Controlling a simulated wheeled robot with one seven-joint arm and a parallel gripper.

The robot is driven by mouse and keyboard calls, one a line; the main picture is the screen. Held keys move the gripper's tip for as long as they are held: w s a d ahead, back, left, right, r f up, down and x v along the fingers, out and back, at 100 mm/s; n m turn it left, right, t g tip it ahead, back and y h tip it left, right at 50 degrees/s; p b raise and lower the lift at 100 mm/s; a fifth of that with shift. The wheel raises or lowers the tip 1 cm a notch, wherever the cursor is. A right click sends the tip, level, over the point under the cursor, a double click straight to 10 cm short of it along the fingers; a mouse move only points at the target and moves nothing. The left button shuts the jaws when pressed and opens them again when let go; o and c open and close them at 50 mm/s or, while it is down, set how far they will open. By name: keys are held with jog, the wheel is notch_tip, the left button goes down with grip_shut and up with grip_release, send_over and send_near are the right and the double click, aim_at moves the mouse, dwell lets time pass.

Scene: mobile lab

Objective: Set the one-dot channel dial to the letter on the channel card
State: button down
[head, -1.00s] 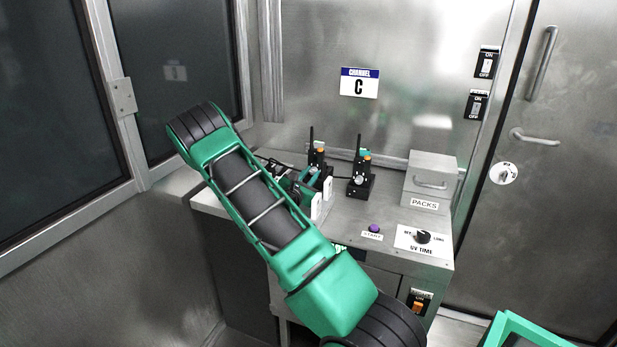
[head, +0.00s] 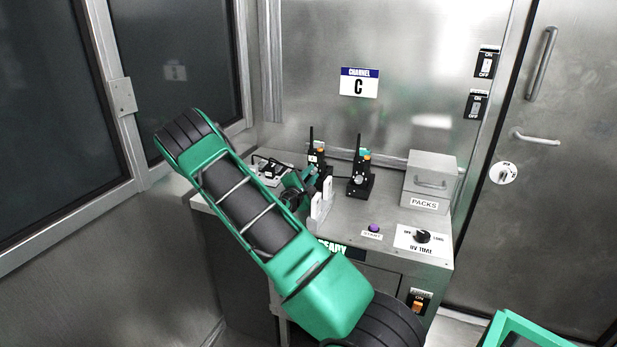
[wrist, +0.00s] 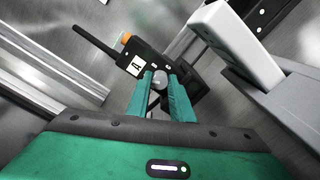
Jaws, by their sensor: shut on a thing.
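The channel card (head: 359,83) on the back wall reads C. Two black radios stand on the counter, the left one (head: 317,158) partly hidden by my arm and the right one (head: 360,181) in the clear. In the wrist view, my gripper (wrist: 162,88) is shut on a round grey dial knob (wrist: 160,76) on a black radio (wrist: 150,60) with an antenna and an orange cap. A white label (wrist: 135,66) on it shows one character, tilted, perhaps A or 4. Dots that tell the radios apart are too small to make out.
A white upright holder (head: 320,205) stands close to my gripper. The PACKS box (head: 430,180), purple START button (head: 374,228) and UV TIME dial (head: 423,236) are to the right. A READY display (head: 340,250) shows on the counter front, partly behind my arm.

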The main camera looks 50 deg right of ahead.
jog(key=shift+f, duration=0.1)
dwell(0.3)
jog(key=c, duration=1.6)
grip_release()
jog(key=shift+o, duration=0.2)
jog(key=shift+s+f, duration=0.1)
